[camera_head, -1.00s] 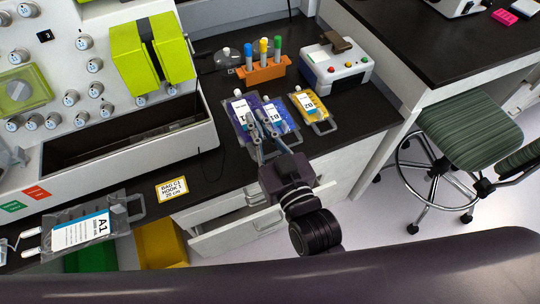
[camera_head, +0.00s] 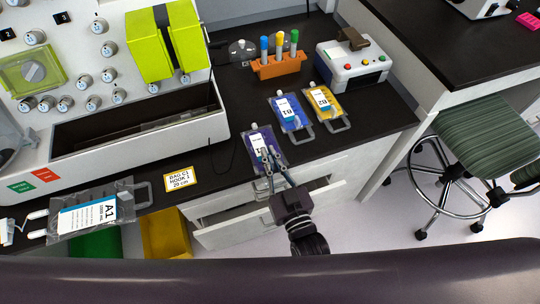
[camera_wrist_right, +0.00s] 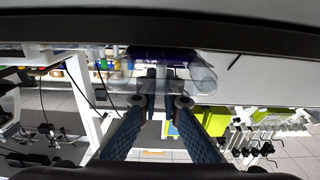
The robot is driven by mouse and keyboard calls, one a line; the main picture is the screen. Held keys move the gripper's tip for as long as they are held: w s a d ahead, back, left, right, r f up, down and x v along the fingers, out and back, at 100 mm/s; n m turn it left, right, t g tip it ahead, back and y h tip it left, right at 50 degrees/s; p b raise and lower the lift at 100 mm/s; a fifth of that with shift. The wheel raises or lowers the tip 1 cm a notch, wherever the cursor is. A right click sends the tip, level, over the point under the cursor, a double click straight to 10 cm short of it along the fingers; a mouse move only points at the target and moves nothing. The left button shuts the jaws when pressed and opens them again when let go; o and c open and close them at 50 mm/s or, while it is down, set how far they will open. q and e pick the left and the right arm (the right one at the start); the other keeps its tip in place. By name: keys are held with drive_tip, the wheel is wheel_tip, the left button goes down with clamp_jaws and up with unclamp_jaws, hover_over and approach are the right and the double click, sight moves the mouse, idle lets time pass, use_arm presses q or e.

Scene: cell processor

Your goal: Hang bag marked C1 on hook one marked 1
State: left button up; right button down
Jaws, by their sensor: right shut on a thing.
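A purple bag (camera_head: 251,158) with a white label is at the front edge of the black counter in the head view. My right gripper (camera_head: 268,158) is shut on its near end and covers part of the label, so I cannot read its mark. The purple bag (camera_wrist_right: 163,52) also shows beyond the fingertips of my right gripper (camera_wrist_right: 157,101) in the right wrist view. Whether the bag touches the counter is unclear. A yellow-edged card (camera_head: 180,179) reads "BAG C1 HOOK 1 20 cm". I cannot make out a hook marked 1. My left gripper is out of view.
A blue bag (camera_head: 285,112) and a yellow bag (camera_head: 330,103) lie right of the purple one. An orange tube rack (camera_head: 277,68) and a white device (camera_head: 350,65) stand behind. Bag A1 (camera_head: 127,203) lies at left. An open drawer (camera_head: 235,231) juts out below the counter.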

drive_tip(key=c, duration=2.5)
unclamp_jaws()
drive_tip(key=shift+f, duration=0.1)
drive_tip(key=shift+c, duration=0.2)
drive_tip(key=o, duration=0.4)
drive_tip(key=shift+s+r, duration=0.1)
drive_tip(key=shift+r, duration=0.1)
drive_tip(key=b+v, duration=0.1)
drive_tip(key=v, duration=1.1)
